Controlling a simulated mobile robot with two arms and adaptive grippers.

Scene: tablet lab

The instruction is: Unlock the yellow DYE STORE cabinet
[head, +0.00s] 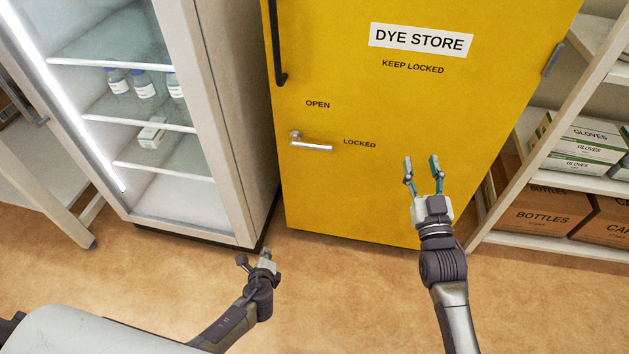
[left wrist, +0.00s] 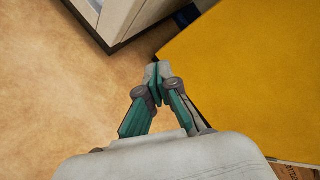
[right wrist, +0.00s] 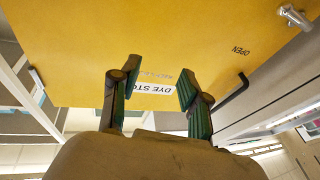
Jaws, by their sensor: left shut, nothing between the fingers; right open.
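The yellow DYE STORE cabinet (head: 400,120) stands shut in the middle of the head view. Its silver lever handle (head: 312,142) lies nearly level and points right, toward the word LOCKED; the word OPEN is above it. The lever's end also shows at the top right of the right wrist view (right wrist: 295,17). My right gripper (head: 421,163) is open and empty in front of the door, right of the lever and apart from it. My left gripper (head: 266,252) is shut and empty, low in front of the cabinet's lower left corner.
A black vertical pull handle (head: 279,45) is on the door's left side. A glass-front fridge (head: 217,120) with bottles stands close on the left. Open shelves (head: 560,170) with glove boxes and cartons stand on the right. The floor (head: 340,290) in front is clear.

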